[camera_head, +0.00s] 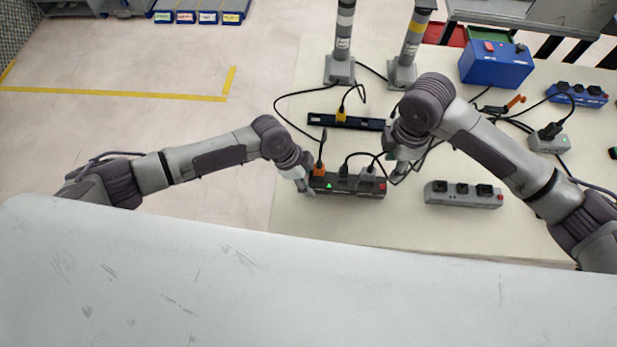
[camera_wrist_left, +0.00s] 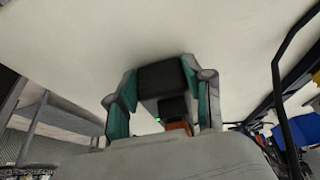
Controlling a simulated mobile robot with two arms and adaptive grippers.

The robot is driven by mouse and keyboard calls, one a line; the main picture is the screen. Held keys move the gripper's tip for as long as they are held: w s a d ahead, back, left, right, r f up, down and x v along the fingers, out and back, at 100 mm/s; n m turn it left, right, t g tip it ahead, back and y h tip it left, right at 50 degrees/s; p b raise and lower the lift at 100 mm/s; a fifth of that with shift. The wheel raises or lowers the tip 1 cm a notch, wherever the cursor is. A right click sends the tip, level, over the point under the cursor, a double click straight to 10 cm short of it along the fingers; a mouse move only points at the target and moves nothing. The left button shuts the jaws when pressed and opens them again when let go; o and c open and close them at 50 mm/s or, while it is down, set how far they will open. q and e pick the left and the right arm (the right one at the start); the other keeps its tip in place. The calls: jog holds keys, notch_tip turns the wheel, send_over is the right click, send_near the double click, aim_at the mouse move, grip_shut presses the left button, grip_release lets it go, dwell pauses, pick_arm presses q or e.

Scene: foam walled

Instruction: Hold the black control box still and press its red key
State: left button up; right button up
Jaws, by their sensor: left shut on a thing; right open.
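The black control box (camera_head: 347,186) lies on the pale table in the head view, with plugs along its top, a green light near its left end and a red key (camera_head: 382,186) at its right end. My left gripper (camera_head: 305,187) is shut on the box's left end; the left wrist view shows the dark box end (camera_wrist_left: 160,78) between its two fingers. My right gripper (camera_head: 395,172) is open, just right of and above the box's right end, near the red key. Its fingertips are partly hidden by its own wrist, so I cannot tell if it touches the box.
A grey power strip (camera_head: 463,194) lies to the right. A black rail (camera_head: 346,122) lies behind the box, with black cables around it. Two grey posts (camera_head: 341,45) and a blue box (camera_head: 496,64) stand farther back. The table in front is clear.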

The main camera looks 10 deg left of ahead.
grip_shut()
dwell(1.2)
